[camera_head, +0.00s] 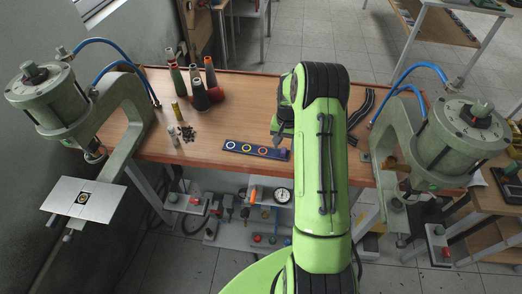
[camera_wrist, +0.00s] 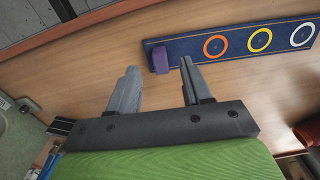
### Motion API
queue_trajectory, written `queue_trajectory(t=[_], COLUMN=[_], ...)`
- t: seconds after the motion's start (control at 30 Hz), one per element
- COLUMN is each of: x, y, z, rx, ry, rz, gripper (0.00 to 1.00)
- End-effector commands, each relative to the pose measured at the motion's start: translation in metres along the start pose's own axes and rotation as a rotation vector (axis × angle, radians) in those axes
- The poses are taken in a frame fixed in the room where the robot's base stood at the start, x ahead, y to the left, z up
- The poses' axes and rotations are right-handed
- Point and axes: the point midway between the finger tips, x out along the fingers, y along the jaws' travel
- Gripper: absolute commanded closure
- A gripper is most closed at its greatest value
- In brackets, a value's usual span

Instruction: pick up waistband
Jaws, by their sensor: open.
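A dark, curved strip (camera_head: 362,107) lies on the wooden table just right of my arm in the head view. It is the most belt-like thing in view, but I cannot tell for sure that it is the waistband. In the wrist view a dark piece (camera_wrist: 60,127) at the lower left may be part of it. My gripper (camera_wrist: 158,65) is open and empty, with its two grey fingers apart above the table. Its fingers point toward the purple piece (camera_wrist: 161,60) on the blue ring board. In the head view my arm hides most of the gripper.
The blue board (camera_head: 232,147) with coloured rings lies near the table's front edge. Several cones (camera_head: 200,95) and small bottles stand at the table's left. Green pneumatic presses (camera_head: 122,105) (camera_head: 398,125) stand at both sides. Bare wood (camera_head: 250,100) lies between cones and arm.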

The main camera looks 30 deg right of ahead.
Motion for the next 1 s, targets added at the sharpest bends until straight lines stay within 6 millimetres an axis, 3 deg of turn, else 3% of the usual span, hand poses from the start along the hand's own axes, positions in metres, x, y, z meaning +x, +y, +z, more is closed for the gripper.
queue_trajectory(t=[0.17, 0.4, 0.7, 1.0], x=[0.028, 0.030, 0.030, 0.029], y=[0.000, 0.000, -0.001, -0.001], z=[0.000, 0.000, 0.000, -0.001], rx=[0.001, 0.000, 0.000, 0.000], ry=[-0.002, 0.000, 0.000, 0.001], rz=[0.001, 0.001, 0.000, 0.000], gripper=[0.51, 0.53, 0.99, 1.00])
